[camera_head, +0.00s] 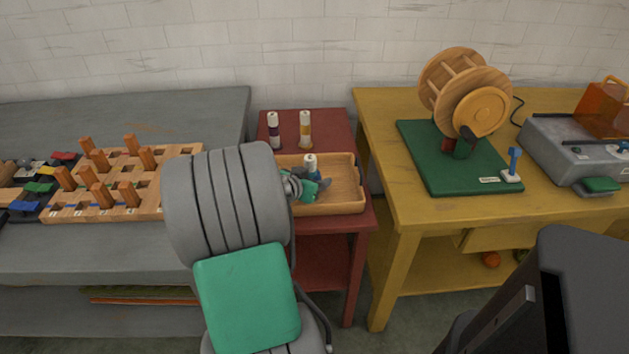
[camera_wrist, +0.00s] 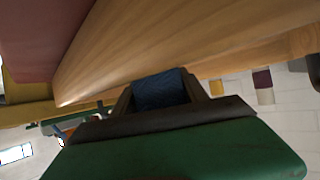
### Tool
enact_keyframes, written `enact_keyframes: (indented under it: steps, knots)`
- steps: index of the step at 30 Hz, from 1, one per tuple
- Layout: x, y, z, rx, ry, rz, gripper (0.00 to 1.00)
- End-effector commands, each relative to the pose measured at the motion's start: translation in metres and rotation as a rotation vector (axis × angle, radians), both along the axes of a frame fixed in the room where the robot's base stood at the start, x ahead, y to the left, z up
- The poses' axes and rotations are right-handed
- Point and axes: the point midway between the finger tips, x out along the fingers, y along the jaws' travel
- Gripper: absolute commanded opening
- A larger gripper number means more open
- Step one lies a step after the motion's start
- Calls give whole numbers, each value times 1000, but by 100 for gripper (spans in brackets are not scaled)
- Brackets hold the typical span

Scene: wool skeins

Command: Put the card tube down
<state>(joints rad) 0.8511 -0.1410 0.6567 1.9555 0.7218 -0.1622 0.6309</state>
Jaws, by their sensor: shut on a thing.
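The card tube (camera_head: 311,161) has a white top and a blue band lower down. My gripper (camera_head: 312,180) is shut on it, and the tube stands about upright. In the wrist view the blue part of the tube (camera_wrist: 160,90) sits between the fingers. The tube is at the wooden tray (camera_head: 347,196) on the red table, within its outline in the head view. I cannot tell whether its lower end touches the tray floor. My gripper and arm hide the lower end and the tray's left part.
Two more tubes, one with a purple band (camera_head: 274,132) and one with a yellow band (camera_head: 305,131), stand behind the tray on the red table (camera_head: 340,128). A wooden peg rack (camera_head: 110,212) is at left. A green board (camera_head: 430,165) with a wooden winder (camera_head: 462,85) is at right.

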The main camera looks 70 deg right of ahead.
Motion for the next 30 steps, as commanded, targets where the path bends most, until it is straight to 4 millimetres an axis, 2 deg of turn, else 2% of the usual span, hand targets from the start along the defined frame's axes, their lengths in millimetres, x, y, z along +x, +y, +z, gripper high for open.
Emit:
enact_keyframes:
  steps: [9,10,17,26,30]
  knots:
    - [0,0,-3,-2,-1,0,12]
    - [0,0,-1,-2,-1,0,54]
    - [0,0,-1,-1,-1,0,73]
    - [0,0,3,-1,-1,0,73]
    - [4,15,13,-2,-1,4,73]
